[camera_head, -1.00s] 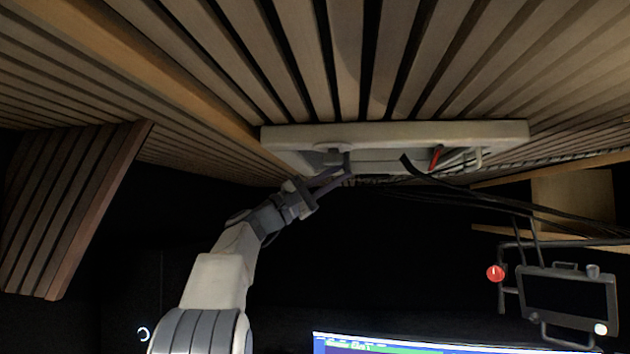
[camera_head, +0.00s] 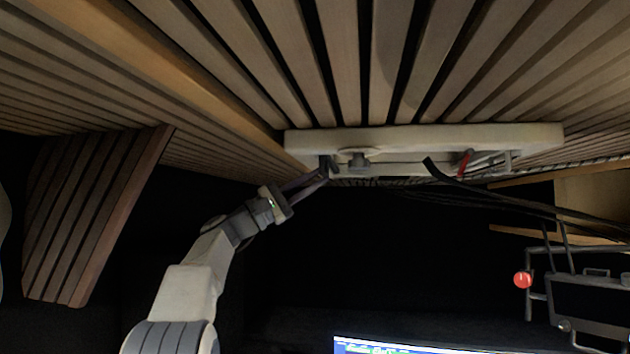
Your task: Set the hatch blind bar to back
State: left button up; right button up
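The hatch is a long off-white frame (camera_head: 425,139) set in the slatted ceiling, seen from below. A small grey knob (camera_head: 357,161) sits inside its left part. I cannot clearly make out the blind bar in the dark opening. My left gripper (camera_head: 325,172) reaches up from the lower left to the frame's left end, left of the knob. Its two fingers look apart, but a dark piece at the tips hides whether they hold anything. My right gripper is not in view.
Black cables (camera_head: 490,191) hang from the hatch to the right. A red piece (camera_head: 464,163) sits at its right part. A slatted wood panel (camera_head: 95,215) is on the left. A monitor device (camera_head: 595,300) with a red ball (camera_head: 523,280) is at lower right; a lit screen (camera_head: 390,346) is below.

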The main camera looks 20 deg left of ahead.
pick_arm(q)
jog(key=o, duration=0.4)
jog(key=shift+a, duration=0.3)
jog(key=shift+c, duration=0.2)
jog(key=shift+d, duration=0.1)
jog(key=b+v, duration=0.6)
jog(key=v, duration=0.4)
jog(key=shift+s, duration=0.2)
jog(key=shift+w+f, duration=0.1)
jog(key=shift+f, duration=0.1)
